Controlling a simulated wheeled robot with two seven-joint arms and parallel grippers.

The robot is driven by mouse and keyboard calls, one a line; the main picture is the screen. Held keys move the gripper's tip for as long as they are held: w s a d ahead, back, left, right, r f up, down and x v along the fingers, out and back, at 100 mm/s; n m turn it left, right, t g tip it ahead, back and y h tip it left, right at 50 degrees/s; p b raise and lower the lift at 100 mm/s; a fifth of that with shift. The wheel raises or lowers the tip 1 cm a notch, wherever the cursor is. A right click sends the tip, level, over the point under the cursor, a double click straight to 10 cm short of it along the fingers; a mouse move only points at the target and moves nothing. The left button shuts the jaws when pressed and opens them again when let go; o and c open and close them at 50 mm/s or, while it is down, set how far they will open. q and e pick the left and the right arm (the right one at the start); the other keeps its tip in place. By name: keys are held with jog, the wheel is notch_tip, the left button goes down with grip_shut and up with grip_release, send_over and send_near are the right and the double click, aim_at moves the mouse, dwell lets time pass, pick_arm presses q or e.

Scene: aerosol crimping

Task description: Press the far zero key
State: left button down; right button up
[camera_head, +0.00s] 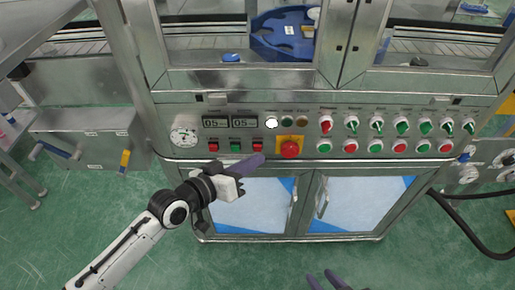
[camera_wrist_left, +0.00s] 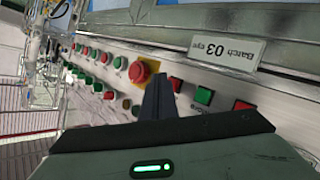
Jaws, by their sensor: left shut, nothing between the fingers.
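The control panel (camera_head: 400,125) carries two dark displays with "05" readings. Below them sit a left red key (camera_head: 213,147), a green key (camera_head: 235,147) and a right red key (camera_head: 258,148). Their labels are too small to read, so I cannot tell which is the far zero key. My left gripper (camera_head: 256,161) is shut and empty, its tips just below the right red key. In the left wrist view, the gripper tips (camera_wrist_left: 158,82) lie between the emergency stop and a red key (camera_wrist_left: 176,84); contact is unclear. My right gripper (camera_head: 324,280) is open at the bottom edge, partly cut off.
A red emergency stop (camera_head: 289,149) on a yellow plate stands right of the left gripper tips. Several red and green buttons and switches fill the panel's right side. A pressure gauge (camera_head: 183,136) is at the left. A blue fixture (camera_head: 285,45) sits behind the glass above.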

dwell(0.8)
pick_arm(q)
jog(key=shift+w, duration=0.15)
jog(key=shift+w, duration=0.25)
jog(key=shift+w+b, duration=0.4)
dwell(0.5)
dwell(0.3)
jog(key=shift+s+p, duration=0.7)
jog(key=shift+s, duration=0.1)
